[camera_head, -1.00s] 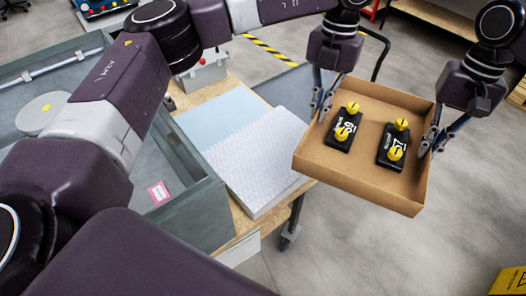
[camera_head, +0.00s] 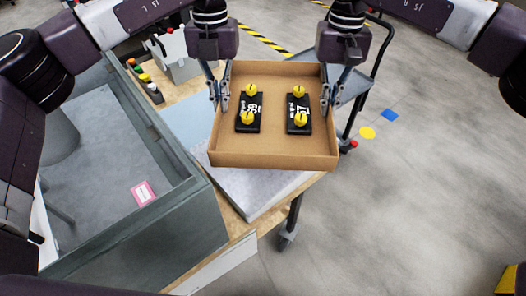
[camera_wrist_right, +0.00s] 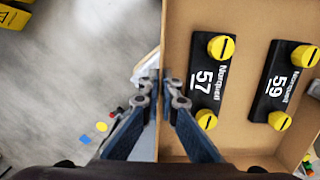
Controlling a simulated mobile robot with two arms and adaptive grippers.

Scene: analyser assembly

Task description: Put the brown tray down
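The brown tray (camera_head: 272,146) is an open cardboard box. It holds two black modules with yellow knobs, marked 59 (camera_head: 249,113) and 57 (camera_head: 298,114). My left gripper (camera_head: 219,101) is shut on the tray's left wall. My right gripper (camera_head: 330,103) is shut on its right wall. In the right wrist view, the right fingers (camera_wrist_right: 162,92) straddle the tray wall, one inside and one outside. The tray looks held above the wooden table (camera_head: 248,222) and a grey-white pad (camera_head: 252,196); the gap beneath it cannot be judged.
A large grey open-topped bin (camera_head: 178,245) with a pink label stands at the left. A grey box (camera_head: 178,66) and small coloured-topped items (camera_head: 146,78) stand behind. A cart (camera_head: 355,82) is behind the tray. The floor at right is mostly clear.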

